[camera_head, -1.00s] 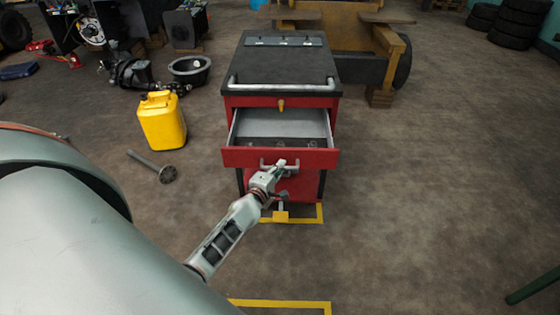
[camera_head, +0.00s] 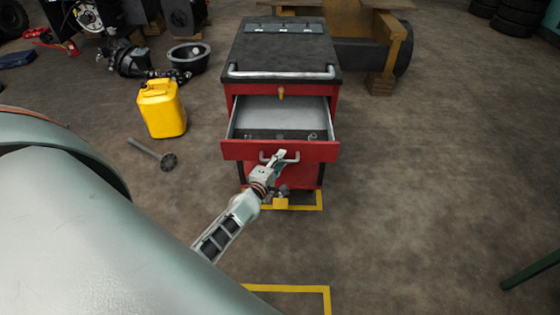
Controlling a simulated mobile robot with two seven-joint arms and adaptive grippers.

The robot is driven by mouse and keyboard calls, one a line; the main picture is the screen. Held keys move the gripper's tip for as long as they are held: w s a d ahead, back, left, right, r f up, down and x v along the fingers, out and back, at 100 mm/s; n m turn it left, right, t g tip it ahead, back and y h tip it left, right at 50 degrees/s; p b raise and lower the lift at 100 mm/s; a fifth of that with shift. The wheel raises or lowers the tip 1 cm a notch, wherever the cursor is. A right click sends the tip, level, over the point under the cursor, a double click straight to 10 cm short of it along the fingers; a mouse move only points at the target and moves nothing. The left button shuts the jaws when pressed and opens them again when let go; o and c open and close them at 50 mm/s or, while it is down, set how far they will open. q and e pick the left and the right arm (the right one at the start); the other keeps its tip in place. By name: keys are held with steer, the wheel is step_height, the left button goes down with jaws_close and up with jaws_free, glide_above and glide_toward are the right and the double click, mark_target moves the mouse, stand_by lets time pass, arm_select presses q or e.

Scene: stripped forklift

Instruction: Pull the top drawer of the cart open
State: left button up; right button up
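The red cart (camera_head: 318,178) with a black top (camera_head: 285,52) stands ahead of me in the head view. Its top drawer (camera_head: 236,151) is pulled out, and its grey interior shows. The drawer's handle (camera_head: 293,159) is a pale bar on the red front. My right gripper is not in view.
A yellow canister (camera_head: 162,110) and a metal rod with a flange (camera_head: 153,153) are on the floor left of the cart. A black basin (camera_head: 188,58) is behind them. Yellow tape (camera_head: 300,288) marks the floor in front. The floor to the right is largely clear.

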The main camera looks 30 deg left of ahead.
arm_select(q)
steer(key=v, duration=1.2)
stand_by(0.4)
steer(key=s+d+f+m+g+h, duration=0.2)
steer(key=s+d+m, duration=0.6)
steer(key=m, duration=0.4)
steer(key=s+d+f+m+g+h, duration=0.2)
steer(key=s+d+f+m, duration=0.3)
steer(key=m, duration=0.8)
steer(key=s+d+h, duration=0.1)
steer(key=s+d, duration=0.2)
steer(key=d, duration=0.1)
steer(key=shift+f+g, duration=0.15)
steer(key=shift+g, duration=0.25)
